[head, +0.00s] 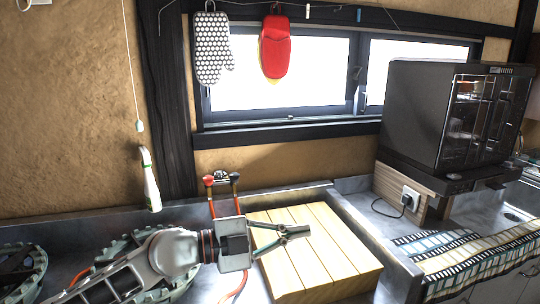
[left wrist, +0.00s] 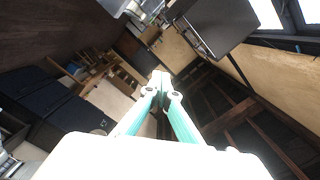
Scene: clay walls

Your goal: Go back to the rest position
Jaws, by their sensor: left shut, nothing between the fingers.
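My left gripper (head: 305,232) reaches in from the lower left in the head view, above the pale wooden slatted board (head: 345,262) set in the counter. Its fingers are together with nothing between them. In the left wrist view the shut fingers (left wrist: 161,78) point out into the room, with no object close to the tips. My right gripper shows in neither view.
A black dish cabinet (head: 415,115) stands at the right on a wooden block. Several gas burners (head: 20,265) lie under my left arm. A spray bottle (head: 150,182) stands by the wall. Mitts (head: 212,48) hang above. A patterned cloth (head: 470,252) covers the right edge.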

